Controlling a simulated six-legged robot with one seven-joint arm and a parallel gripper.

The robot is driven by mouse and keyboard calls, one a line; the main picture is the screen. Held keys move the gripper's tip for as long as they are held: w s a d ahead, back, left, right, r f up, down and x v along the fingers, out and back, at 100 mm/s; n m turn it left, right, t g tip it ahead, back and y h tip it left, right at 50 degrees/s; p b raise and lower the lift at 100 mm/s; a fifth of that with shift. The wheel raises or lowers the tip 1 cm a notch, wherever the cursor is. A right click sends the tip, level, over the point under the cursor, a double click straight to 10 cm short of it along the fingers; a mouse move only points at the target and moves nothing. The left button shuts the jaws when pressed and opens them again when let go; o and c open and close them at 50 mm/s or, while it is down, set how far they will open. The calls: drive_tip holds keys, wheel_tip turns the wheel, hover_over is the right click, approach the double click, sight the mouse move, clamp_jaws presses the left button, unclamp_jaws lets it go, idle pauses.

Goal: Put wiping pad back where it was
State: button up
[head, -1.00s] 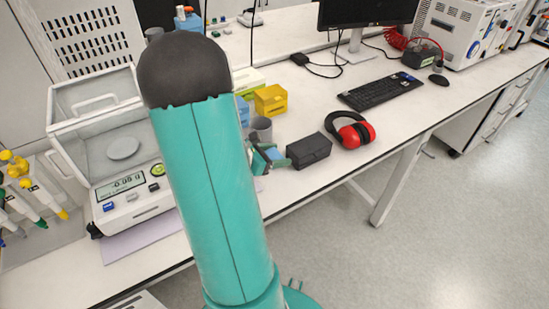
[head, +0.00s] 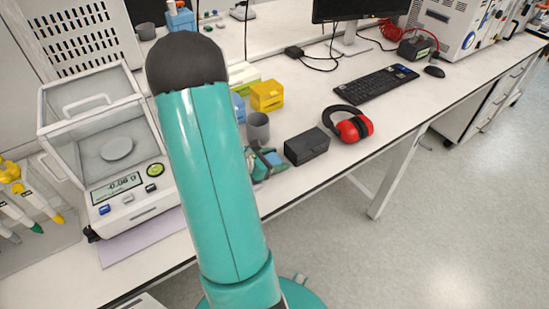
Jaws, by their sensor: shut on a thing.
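My gripper (head: 264,163) shows in the head view just right of my teal arm, low near the front edge of the bench, and is partly hidden by the arm. It is shut on a small light-blue piece, which I take as the wiping pad (head: 272,159). The pad is beside the left end of a black box (head: 307,147) and in front of a grey cup (head: 258,128). I cannot tell whether the pad touches the bench top.
A glass-sided balance (head: 115,165) stands left of my arm, with pipettes (head: 25,200) on a rack further left. Yellow boxes (head: 266,95) stand behind the cup. Red earmuffs (head: 353,127) and a keyboard (head: 377,86) lie to the right.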

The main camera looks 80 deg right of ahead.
drive_tip(key=o, duration=1)
drive_tip(key=shift+w+a+r, duration=0.15)
drive_tip(key=shift+w, duration=0.05)
drive_tip(key=v, duration=1.1)
drive_tip(key=shift+w+a+r, duration=0.15)
drive_tip(key=shift+a, duration=0.05)
